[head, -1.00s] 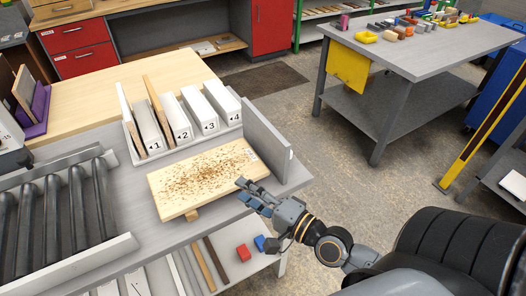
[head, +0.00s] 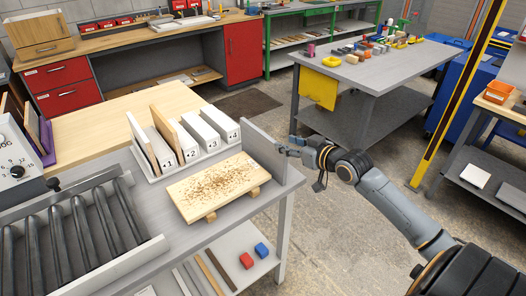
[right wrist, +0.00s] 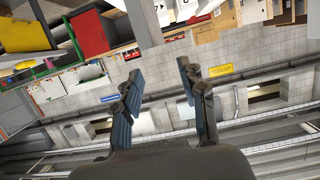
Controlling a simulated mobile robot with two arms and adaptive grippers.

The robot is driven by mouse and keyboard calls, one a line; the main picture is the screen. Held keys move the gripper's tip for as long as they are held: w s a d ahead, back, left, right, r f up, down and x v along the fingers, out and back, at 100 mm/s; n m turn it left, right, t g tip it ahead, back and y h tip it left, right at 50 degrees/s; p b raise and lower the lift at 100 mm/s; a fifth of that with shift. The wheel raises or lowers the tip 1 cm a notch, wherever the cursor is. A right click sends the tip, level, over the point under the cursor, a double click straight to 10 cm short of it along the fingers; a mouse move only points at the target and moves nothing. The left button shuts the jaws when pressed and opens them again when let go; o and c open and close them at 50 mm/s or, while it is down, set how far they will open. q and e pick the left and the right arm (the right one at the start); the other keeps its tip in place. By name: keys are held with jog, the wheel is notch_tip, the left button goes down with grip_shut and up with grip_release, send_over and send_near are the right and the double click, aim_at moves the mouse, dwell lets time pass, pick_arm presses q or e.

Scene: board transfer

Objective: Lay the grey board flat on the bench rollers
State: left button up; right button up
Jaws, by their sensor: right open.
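The grey board (head: 264,150) stands upright on its long edge at the right end of the bench, beside the white rack. The bench rollers (head: 78,222) are at the left in the head view, dark bars in a grey frame with nothing lying on them. My right gripper (head: 284,148) is close to the right side of the board; I cannot tell whether it touches. In the right wrist view its two fingers (right wrist: 163,100) are apart with nothing between them. My left gripper is not in view.
A wooden board covered in brown chips (head: 218,188) lies on battens in front of the grey board. A numbered rack (head: 158,176) holds several upright boards behind it. Red and blue blocks (head: 246,261) sit on the lower shelf. Open floor lies to the right.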

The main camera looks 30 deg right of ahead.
aim_at(266, 135)
jog(key=x, duration=0.6)
jog(key=shift+w+a+p, duration=0.1)
jog(key=shift+w+p, duration=0.1)
jog(key=shift+p, duration=0.2)
jog(key=shift+w+f+p, duration=0.2)
jog(key=shift+w+p, duration=0.1)
jog(key=shift+w, duration=0.4)
jog(key=x, duration=0.4)
jog(key=shift+d+f+p, duration=0.2)
jog(key=shift+d+p, duration=0.1)
grip_shut()
jog(key=shift+r, duration=0.15)
